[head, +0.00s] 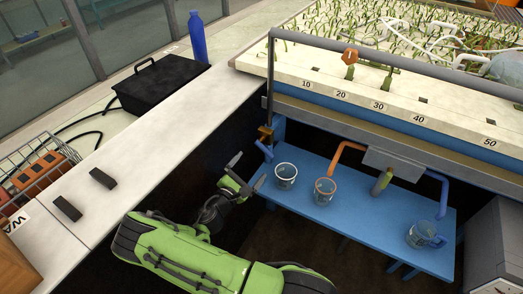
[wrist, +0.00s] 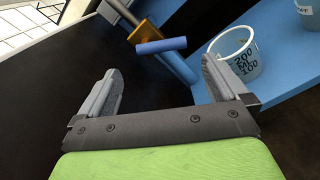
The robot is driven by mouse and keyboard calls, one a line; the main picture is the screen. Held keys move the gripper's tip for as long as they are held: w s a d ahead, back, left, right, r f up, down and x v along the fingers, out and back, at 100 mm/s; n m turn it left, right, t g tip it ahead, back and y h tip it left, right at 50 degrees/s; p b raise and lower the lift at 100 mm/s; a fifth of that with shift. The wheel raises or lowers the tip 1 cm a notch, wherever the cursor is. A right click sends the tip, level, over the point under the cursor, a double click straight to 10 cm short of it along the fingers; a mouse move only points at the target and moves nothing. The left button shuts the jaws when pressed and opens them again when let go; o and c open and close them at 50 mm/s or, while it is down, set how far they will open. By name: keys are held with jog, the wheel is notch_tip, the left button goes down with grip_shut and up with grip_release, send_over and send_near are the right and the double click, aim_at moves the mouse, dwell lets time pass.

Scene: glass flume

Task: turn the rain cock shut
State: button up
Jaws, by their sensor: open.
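The rain cock is a brass-coloured body (head: 265,133) with a short blue lever (head: 264,150), at the left end of the flume above the blue bench. In the wrist view the brass body (wrist: 145,32) and the blue lever (wrist: 162,46) show just beyond my fingers. The lever lies at an angle to the thin pipe running past it. My gripper (head: 248,172) is open and empty, just below and left of the lever in the head view. In the wrist view the lever sits ahead of the gap between my fingertips (wrist: 160,72), apart from them.
A clear beaker (head: 286,175) stands on the blue bench (head: 350,215) close right of my gripper. The white ledge (head: 150,140) runs left of my arm, with dark space below.

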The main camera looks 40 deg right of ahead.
aim_at(264, 151)
jog(key=b+x, duration=0.1)
jog(key=x, duration=0.9)
jog(key=shift+w+d+f, duration=0.1)
jog(key=shift+w+d, duration=0.05)
jog(key=shift+d, duration=0.25)
jog(key=c, duration=1.2)
